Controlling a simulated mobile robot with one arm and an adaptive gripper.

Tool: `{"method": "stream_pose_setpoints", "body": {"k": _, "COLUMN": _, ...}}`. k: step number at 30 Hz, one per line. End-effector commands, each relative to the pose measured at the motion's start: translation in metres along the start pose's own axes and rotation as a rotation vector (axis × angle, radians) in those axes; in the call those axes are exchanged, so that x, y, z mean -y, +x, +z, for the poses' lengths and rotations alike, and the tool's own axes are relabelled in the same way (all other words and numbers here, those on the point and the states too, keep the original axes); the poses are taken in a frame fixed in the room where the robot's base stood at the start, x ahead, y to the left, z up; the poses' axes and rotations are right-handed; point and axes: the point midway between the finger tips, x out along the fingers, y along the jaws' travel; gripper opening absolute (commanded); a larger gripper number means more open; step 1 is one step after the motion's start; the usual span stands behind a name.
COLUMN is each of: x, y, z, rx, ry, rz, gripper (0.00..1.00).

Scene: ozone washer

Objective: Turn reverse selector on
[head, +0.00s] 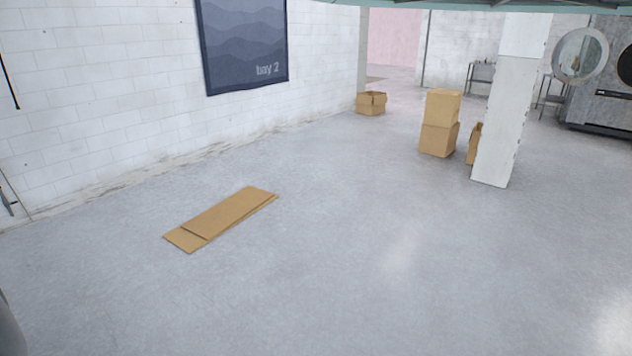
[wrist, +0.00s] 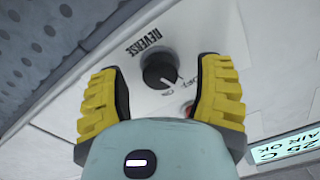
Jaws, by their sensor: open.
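The reverse selector (wrist: 159,69) is a round black knob on a pale panel in the wrist view, with the word REVERSE beside it, upside down in the picture. A white mark on the knob points to the lower right, towards small lettering that looks like "off"; another small label sits just below the knob. My gripper (wrist: 161,82) is open, its yellow fingers to the left and right of the knob with a visible gap on both sides. The gripper's body hides the panel below. In the head view neither the selector nor my gripper shows.
A red button (wrist: 188,109) sits close by the right finger. A lit green display (wrist: 287,147) is at the lower right, and a perforated grey surface (wrist: 50,40) at the upper left. In the head view, flat cardboard (head: 222,217) lies on open floor; stacked boxes (head: 439,122) stand beside a white column (head: 507,110).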

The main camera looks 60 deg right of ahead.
Motion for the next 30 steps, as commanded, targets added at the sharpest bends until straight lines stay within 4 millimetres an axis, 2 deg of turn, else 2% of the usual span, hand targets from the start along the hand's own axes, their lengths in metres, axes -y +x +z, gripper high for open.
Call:
{"method": "stream_pose_setpoints", "body": {"k": 13, "x": 0.0002, "y": 0.0058, "z": 0.0010, "rx": 0.002, "ry": 0.001, "rz": 0.001, "gripper": 0.66}}
{"method": "stream_pose_setpoints", "body": {"k": 14, "x": 0.0002, "y": 0.0058, "z": 0.0009, "rx": 0.002, "ry": 0.001, "rz": 0.001, "gripper": 0.69}}
{"method": "stream_pose_setpoints", "body": {"k": 30, "x": -0.0001, "y": 0.0054, "z": 0.0007, "rx": 0.002, "ry": 0.001, "rz": 0.001, "gripper": 0.13}}
